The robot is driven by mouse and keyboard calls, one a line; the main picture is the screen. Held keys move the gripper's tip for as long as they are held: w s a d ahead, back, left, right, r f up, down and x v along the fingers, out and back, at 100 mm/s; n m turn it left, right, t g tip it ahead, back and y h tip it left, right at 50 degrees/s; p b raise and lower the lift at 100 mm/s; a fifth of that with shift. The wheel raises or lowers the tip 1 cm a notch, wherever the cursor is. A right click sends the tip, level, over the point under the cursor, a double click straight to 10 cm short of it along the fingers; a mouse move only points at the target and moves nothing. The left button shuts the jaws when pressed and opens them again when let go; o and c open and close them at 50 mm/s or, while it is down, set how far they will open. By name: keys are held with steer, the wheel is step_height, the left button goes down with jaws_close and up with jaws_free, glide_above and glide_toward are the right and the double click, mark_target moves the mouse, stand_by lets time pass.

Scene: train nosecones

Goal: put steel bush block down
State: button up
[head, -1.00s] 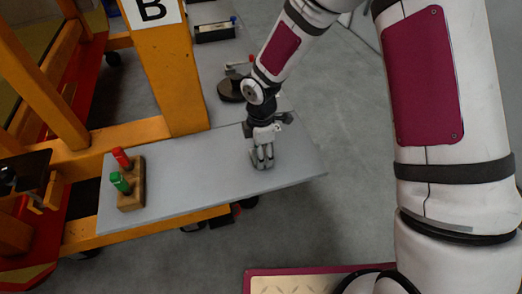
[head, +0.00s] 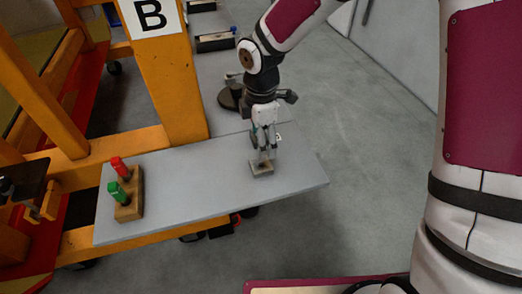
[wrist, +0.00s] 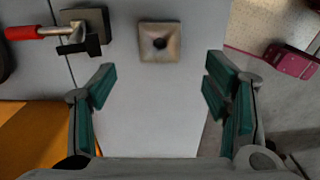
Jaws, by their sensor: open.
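The steel bush block (head: 261,169) is a small square grey-brown block with a dark round hole in its middle. It rests on the grey shelf (head: 205,190), towards the shelf's right end. In the wrist view the block (wrist: 159,41) lies flat, beyond and between my fingertips, with clear space on both sides. My gripper (head: 263,152) is above the block in the head view, pointing down. In the wrist view my gripper (wrist: 158,85) is open, its green finger pads wide apart and nothing between them.
A wooden holder (head: 130,207) with a red-topped (head: 119,166) and a green-topped piece (head: 116,190) stands on the shelf's left. An orange post with a "B" sign (head: 151,15) rises behind. A red-handled clamp (wrist: 60,32) is near the block in the wrist view. The shelf's middle is clear.

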steer(key=s+d+r+m+t, duration=0.1)
steer(key=s+d+r+m, duration=0.1)
steer(key=d+r+m, duration=0.3)
steer(key=s+d+r+m+t+h, duration=0.1)
steer(key=s+d+r, duration=0.1)
steer(key=r, duration=0.4)
steer(key=s+d+r+m+t, duration=0.1)
steer(key=s+d+r+m, duration=0.1)
steer(key=d+r+m, duration=0.3)
steer(key=s+d+r+m+t, duration=0.1)
steer(key=s+d+r+m, duration=0.1)
steer(key=s+m, duration=0.1)
steer(key=s+d+r+m, duration=0.2)
steer(key=s+r+m, duration=0.1)
steer(key=s, duration=0.3)
steer(key=s+d+r+m+t+y, duration=0.1)
steer(key=s+d+r+m, duration=0.1)
steer(key=s+r+m, duration=0.1)
steer(key=shift+s+m+t, duration=0.3)
steer(key=shift+s+m, duration=0.3)
steer(key=shift+s, duration=0.4)
steer(key=shift+r, duration=0.1)
